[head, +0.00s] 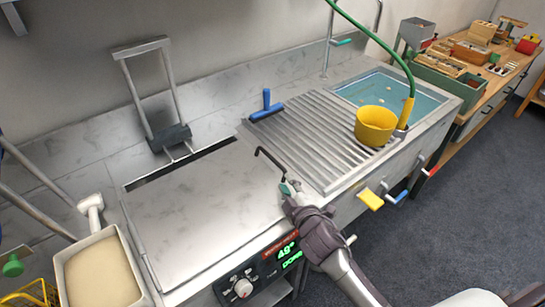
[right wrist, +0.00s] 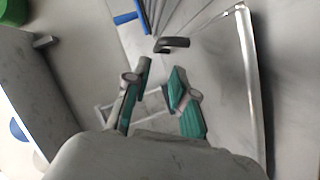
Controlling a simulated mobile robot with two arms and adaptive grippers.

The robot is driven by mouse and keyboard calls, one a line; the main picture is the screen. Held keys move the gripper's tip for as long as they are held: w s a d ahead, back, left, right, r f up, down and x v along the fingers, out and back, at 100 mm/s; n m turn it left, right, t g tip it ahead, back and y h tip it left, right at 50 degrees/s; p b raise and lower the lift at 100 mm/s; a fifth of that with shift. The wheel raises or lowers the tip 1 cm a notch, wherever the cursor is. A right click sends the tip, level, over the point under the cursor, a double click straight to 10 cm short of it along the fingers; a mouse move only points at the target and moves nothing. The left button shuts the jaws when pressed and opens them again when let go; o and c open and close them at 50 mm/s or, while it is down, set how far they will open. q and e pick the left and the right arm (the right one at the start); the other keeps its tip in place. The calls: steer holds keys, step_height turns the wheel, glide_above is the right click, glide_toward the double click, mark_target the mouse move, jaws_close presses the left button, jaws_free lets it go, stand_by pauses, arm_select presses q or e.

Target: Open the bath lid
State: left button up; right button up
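The bath lid (head: 200,205) is a large flat metal plate, lying closed over the bath in the head view. A dark bent handle (head: 268,158) rises at its right edge; it also shows in the right wrist view (right wrist: 173,44). My right gripper (head: 289,187) is close to the near end of the handle. In the right wrist view its green-padded fingers (right wrist: 160,82) are apart, with nothing between them, and the handle is beyond the fingertips. My left gripper is not in view.
A ribbed drainboard (head: 310,130) with a yellow pot (head: 375,126) lies to the right, beside a water basin (head: 425,95). An upright metal frame (head: 150,95) stands behind the lid. A bin of grain-like material (head: 73,262) is at left. A control panel (head: 255,278) is in front.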

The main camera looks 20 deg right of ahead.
mark_target(276, 164)
steer(key=x, duration=0.4)
steer(key=shift+w+r, duration=0.1)
steer(key=shift+w, duration=0.3)
steer(key=x, duration=0.6)
steer(key=shift+w+f, duration=0.2)
steer(key=shift+w, duration=0.4)
steer(key=shift+w+f, duration=0.15)
steer(key=shift+w, duration=0.05)
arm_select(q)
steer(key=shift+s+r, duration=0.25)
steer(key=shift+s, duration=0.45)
arm_select(e)
jaws_close()
